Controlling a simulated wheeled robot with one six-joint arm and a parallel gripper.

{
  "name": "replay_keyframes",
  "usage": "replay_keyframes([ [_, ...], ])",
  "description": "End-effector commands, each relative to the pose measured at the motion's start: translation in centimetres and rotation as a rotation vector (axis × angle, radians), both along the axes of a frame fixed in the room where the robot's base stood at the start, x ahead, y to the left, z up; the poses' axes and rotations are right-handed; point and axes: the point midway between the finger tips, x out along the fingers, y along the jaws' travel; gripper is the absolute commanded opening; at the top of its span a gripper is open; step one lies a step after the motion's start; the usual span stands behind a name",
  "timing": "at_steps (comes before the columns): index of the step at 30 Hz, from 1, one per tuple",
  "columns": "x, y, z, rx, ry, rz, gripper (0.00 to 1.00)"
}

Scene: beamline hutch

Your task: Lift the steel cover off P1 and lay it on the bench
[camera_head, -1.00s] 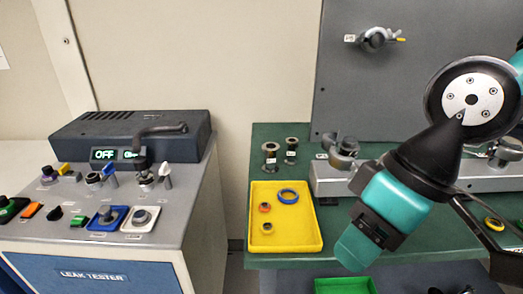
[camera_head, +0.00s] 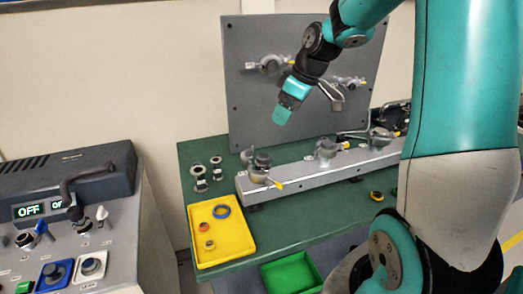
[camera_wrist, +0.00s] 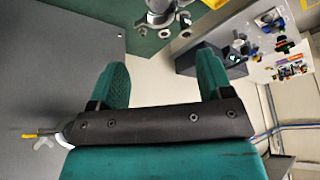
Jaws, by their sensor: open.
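My gripper (camera_head: 281,115) is open and empty, in front of the grey upright panel (camera_head: 245,105) and above the metal rail (camera_head: 300,177). In the wrist view its two teal fingers stand wide apart, with nothing between them (camera_wrist: 162,78). On the rail are the left port fitting (camera_head: 260,168) with a dark top and yellow lever, the middle fitting (camera_head: 326,150) and the right fitting (camera_head: 381,140). Labels are too small to read, so I cannot tell which is P1 or pick out its steel cover. The green bench (camera_head: 300,225) carries the rail.
A yellow tray (camera_head: 235,252) with rings lies at the bench's front left. Small fittings (camera_head: 200,178) stand behind it. The panel bears a left port (camera_head: 268,64) and a right port (camera_head: 350,82). The leak tester (camera_head: 88,180) stands left. Bare bench lies before the rail.

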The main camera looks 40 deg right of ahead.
Motion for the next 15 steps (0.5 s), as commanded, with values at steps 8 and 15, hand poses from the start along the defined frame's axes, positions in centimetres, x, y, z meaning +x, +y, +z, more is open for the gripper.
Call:
replay_keyframes([
  [8, 1.9, 1.5, -5.8, 0.004, 0.010, 0.006, 0.73],
  [15, 3.4, 2.2, -9.5, 0.001, 0.005, 0.005, 0.73],
])
